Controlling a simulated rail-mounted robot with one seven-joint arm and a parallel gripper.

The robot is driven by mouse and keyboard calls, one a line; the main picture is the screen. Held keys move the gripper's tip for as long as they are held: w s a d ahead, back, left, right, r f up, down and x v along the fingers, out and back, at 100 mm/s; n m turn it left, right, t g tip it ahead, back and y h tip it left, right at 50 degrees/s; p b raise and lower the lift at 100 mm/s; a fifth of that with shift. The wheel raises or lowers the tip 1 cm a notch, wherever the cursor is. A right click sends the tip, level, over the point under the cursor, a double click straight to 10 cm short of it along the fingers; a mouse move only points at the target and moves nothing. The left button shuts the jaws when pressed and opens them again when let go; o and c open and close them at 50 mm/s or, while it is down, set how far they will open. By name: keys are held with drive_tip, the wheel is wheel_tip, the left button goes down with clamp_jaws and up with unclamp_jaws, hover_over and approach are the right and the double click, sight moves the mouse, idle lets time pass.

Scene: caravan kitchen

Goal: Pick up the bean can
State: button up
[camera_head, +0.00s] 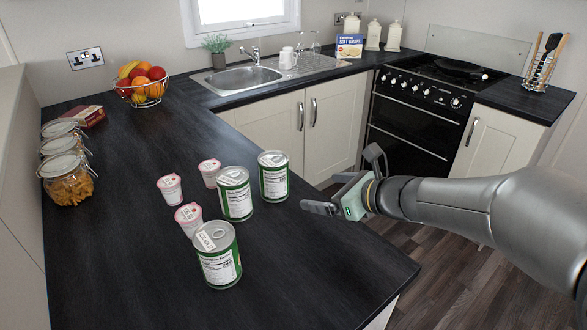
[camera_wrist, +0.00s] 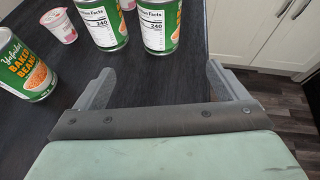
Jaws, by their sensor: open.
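Three green and white bean cans stand upright on the dark worktop (camera_head: 310,270) in the head view. The front can (camera_head: 218,262) is nearest, the middle can (camera_head: 236,200) is behind it, and the rear can (camera_head: 273,182) is closest to my gripper (camera_head: 347,180). My gripper is open and empty, to the right of the cans by the worktop's right edge. In the wrist view, two cans, one (camera_wrist: 103,22) left and one (camera_wrist: 160,25) right, stand beyond my open fingers (camera_wrist: 162,88). A can labelled baked beans (camera_wrist: 28,76) is at the left edge. Nothing lies between the fingers.
Three small pink-lidded pots stand left of the cans, one front (camera_head: 189,218), one left (camera_head: 170,189) and one rear (camera_head: 209,172). Glass jars (camera_head: 66,178) line the left wall. A fruit basket (camera_head: 142,88) is behind. The worktop's front right is clear.

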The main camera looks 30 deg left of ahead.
sight(285, 184)
drive_tip(key=shift+m, duration=0.3)
drive_tip(key=x, duration=1.2)
drive_tip(key=shift+w+a+r+p, duration=0.15)
drive_tip(key=shift+a+r+p, duration=0.05)
drive_tip(key=shift+r+p, duration=0.15)
drive_tip(key=shift+f+p+x, duration=0.15)
drive_tip(key=shift+f+x, duration=0.05)
drive_tip(key=shift+x, duration=1.35)
drive_tip(key=shift+f+p+x, duration=0.15)
drive_tip(key=shift+f+x, duration=0.05)
drive_tip(key=shift+x, duration=1.35)
drive_tip(key=shift+d, duration=0.2)
drive_tip(key=shift+r, duration=0.1)
drive_tip(key=c, duration=1.4)
